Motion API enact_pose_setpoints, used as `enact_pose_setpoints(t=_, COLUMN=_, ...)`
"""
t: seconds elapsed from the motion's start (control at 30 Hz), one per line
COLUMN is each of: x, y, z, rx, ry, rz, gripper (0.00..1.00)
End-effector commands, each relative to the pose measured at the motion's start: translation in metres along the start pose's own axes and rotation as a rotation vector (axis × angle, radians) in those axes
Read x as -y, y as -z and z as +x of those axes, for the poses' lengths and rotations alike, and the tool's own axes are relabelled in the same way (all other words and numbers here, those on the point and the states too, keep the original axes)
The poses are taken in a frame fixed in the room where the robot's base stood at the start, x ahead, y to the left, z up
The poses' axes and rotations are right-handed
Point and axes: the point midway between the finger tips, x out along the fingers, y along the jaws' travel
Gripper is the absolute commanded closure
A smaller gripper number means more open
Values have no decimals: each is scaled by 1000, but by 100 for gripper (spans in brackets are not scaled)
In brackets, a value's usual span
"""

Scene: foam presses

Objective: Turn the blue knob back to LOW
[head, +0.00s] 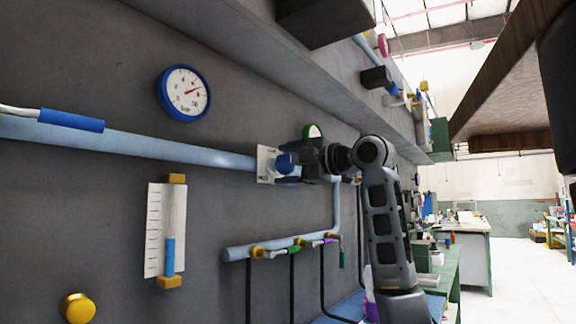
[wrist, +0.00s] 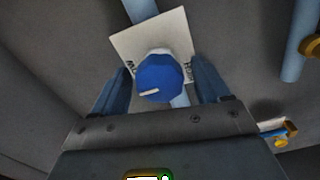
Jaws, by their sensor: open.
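The blue knob (wrist: 160,77) sits in front of a white plate (wrist: 128,44) in the wrist view. A short white mark on its face lies left of centre and points roughly left. Dark lettering shows on the plate at both sides, partly hidden and too cut off to read. My gripper (wrist: 163,84) is open, one finger on each side of the knob, with small gaps visible. In the head view the knob (head: 284,162) and its plate (head: 264,161) are on the wall at the end of a pale blue pipe, and my gripper (head: 292,163) reaches them from the right.
A round blue-rimmed gauge (head: 184,93) is up and left of the knob. A pipe with a blue lever handle (head: 72,120) runs left. Below are small valves on a lower pipe (head: 236,253) and a level scale (head: 153,230). A dark box (head: 325,18) juts out overhead.

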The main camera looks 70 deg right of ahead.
Motion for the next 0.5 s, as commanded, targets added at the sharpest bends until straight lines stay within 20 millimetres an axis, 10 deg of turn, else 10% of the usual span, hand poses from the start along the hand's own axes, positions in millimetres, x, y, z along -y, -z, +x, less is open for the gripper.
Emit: enact_pose_setpoints(t=0.5, x=0, y=-1, z=-65, rx=2, ry=-1, rz=-1, gripper=24)
